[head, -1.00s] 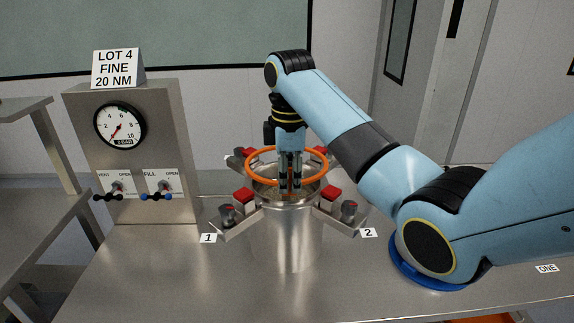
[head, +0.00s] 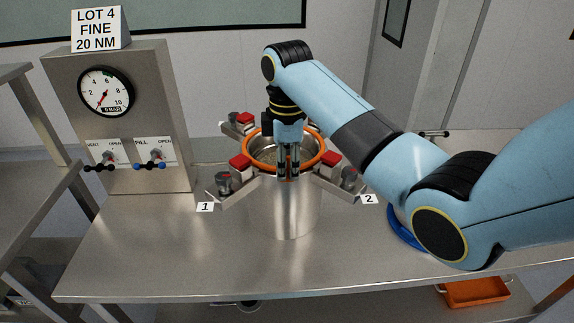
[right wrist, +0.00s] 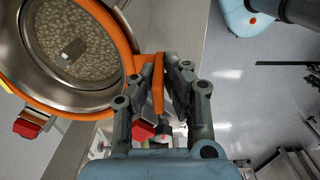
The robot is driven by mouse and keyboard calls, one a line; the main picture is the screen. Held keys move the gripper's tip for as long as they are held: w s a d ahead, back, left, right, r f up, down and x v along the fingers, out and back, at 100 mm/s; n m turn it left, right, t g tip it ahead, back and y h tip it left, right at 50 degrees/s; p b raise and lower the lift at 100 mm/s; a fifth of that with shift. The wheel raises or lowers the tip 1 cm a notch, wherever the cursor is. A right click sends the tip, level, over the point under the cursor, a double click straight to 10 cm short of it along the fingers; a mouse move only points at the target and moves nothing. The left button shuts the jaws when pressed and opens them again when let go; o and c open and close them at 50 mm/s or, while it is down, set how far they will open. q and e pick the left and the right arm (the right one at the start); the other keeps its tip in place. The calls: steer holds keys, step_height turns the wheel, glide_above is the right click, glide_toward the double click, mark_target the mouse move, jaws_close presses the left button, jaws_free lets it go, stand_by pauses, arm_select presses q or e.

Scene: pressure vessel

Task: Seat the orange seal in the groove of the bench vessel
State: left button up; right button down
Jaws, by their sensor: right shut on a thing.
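The orange seal (head: 318,160) is a ring lying about level over the mouth of the bench vessel (head: 290,212), a shiny steel cylinder on the bench. My right gripper (head: 288,176) points down at the near side of the ring. In the right wrist view its fingers (right wrist: 160,95) are shut on an orange tab of the seal (right wrist: 122,40). There the ring surrounds the vessel mouth, and the pebbled inside shows through it. The groove is hidden, and I cannot tell whether the seal touches the rim. My left gripper is out of view.
Clamp arms with red pads (head: 240,161) and dark knobs stick out around the vessel rim, close to the gripper. A gauge panel (head: 150,110) with two valves stands at left. The front of the steel bench (head: 180,265) is clear. An orange tray (head: 475,291) is below at right.

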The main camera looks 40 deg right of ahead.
steer(key=shift+f, duration=0.15)
steer(key=shift+s+f, duration=0.1)
steer(key=shift+f, duration=0.2)
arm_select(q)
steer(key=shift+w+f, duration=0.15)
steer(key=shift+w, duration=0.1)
arm_select(e)
steer(key=shift+f, duration=0.3)
steer(key=c, duration=1.5)
jaws_free()
steer(key=shift+o, duration=1.1)
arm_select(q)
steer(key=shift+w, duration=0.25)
arm_select(e)
step_height(320, 180, up, 8)
steer(key=shift+f, duration=0.2)
